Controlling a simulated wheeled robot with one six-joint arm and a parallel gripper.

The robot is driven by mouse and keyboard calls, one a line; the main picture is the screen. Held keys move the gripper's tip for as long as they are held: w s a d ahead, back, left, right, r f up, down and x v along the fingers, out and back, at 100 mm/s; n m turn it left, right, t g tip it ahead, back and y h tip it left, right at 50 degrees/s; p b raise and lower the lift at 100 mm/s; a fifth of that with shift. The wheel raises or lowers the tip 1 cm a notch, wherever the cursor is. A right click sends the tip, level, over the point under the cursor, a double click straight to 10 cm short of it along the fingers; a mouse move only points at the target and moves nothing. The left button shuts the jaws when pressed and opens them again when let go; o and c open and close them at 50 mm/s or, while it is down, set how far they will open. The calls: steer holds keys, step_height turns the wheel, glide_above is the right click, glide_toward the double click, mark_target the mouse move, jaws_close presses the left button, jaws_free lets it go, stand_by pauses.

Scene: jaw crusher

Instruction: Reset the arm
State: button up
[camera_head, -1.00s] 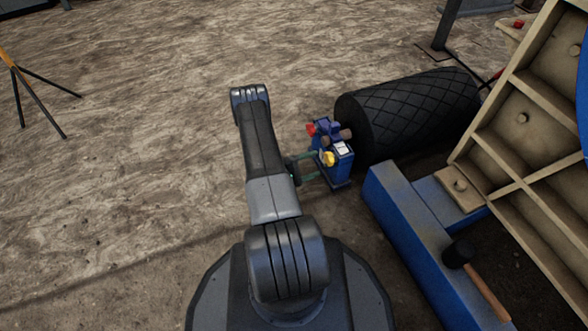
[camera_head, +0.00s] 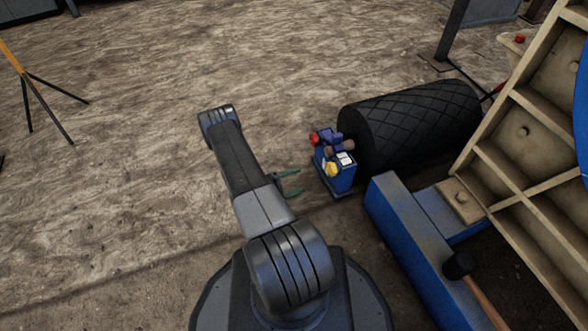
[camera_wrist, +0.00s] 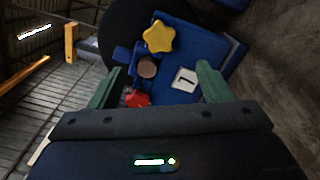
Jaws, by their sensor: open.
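My gripper (camera_head: 291,184) is open and empty, with green fingers pointing right, just left of a small blue unit. The blue unit (camera_head: 337,177) stands on the ground and carries a red knob (camera_head: 314,138), a yellow knob (camera_head: 332,169), a brown round part and a white label. There is a gap between the fingertips and the unit. In the wrist view, the fingers (camera_wrist: 158,82) are spread apart, with the blue unit (camera_wrist: 192,52), its yellow star knob (camera_wrist: 158,37) and red knob (camera_wrist: 138,99) beyond and between them. My arm is bent, its elbow out to the upper left.
A black ribbed roller (camera_head: 410,125) lies right behind the blue unit. A blue beam (camera_head: 410,240) with a hammer (camera_head: 460,267) on it and a large beige ribbed frame (camera_head: 530,140) fill the right. A yellow-black tripod (camera_head: 30,85) stands at left. Open dirt ground lies left.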

mark_target(329, 170)
steer(key=b+x, duration=0.3)
steer(key=x, duration=1.1)
steer(key=shift+b, duration=0.35)
steer(key=shift+a, duration=0.15)
